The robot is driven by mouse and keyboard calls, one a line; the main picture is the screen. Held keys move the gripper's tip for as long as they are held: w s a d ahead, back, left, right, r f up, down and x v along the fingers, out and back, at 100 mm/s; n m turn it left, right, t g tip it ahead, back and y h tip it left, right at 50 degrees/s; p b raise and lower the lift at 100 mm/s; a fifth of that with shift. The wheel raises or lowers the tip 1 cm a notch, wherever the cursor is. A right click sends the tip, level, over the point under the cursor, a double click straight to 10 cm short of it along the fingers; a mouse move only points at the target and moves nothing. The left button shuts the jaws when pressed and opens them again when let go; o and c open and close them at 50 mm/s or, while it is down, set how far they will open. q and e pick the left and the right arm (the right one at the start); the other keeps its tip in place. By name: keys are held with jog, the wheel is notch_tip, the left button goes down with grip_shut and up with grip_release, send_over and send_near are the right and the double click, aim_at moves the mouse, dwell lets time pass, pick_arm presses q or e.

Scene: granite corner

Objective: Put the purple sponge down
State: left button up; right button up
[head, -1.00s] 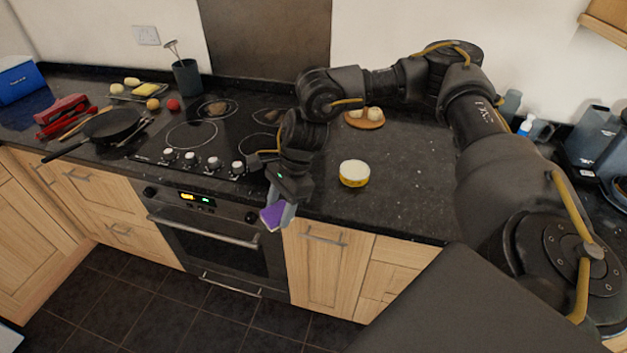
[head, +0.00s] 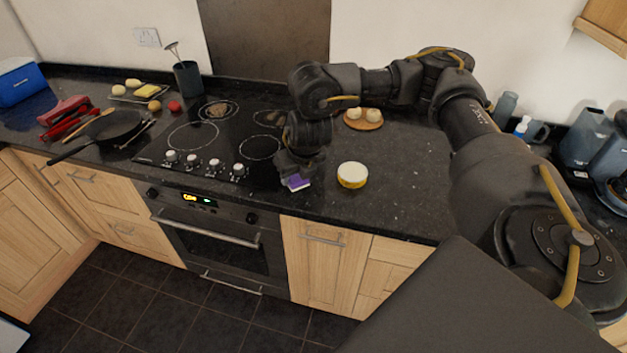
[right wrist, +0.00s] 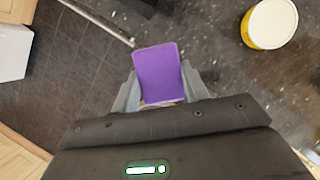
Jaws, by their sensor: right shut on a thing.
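The purple sponge (head: 297,183) is in my right gripper (head: 296,178), at the front edge of the dark granite counter (head: 400,195), just right of the hob. In the right wrist view the sponge (right wrist: 160,73) sits between the two grey fingers of the right gripper (right wrist: 160,88), which are shut on its sides. Whether the sponge touches the counter top cannot be told. My left gripper is not in view.
A yellow-and-white tub (head: 352,175) stands close to the right of the sponge. A round wooden board (head: 364,121) with pale round items lies farther back. The hob (head: 205,140) with its knobs is to the left. Counter right of the tub is clear.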

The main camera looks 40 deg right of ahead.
jog(key=w+d+f+b, duration=0.2)
jog(key=w+d+f, duration=0.2)
jog(key=d, duration=0.3)
jog(key=b, duration=0.2)
send_over(314, 181)
jog(key=s+a, duration=0.2)
jog(key=f, duration=0.5)
jog(key=shift+w+d, duration=0.1)
jog(key=shift+d, duration=0.15)
jog(key=shift+w+d+f, duration=0.15)
jog(key=shift+d+f, duration=0.05)
jog(key=shift+d, duration=0.15)
notch_tip(314, 181, down, 3)
jog(key=shift+d+b, duration=0.15)
jog(key=shift+b, duration=0.5)
jog(key=shift+w+f, duration=0.1)
jog(key=shift+f, duration=0.2)
jog(key=shift+f, duration=0.2)
jog(key=o, duration=1)
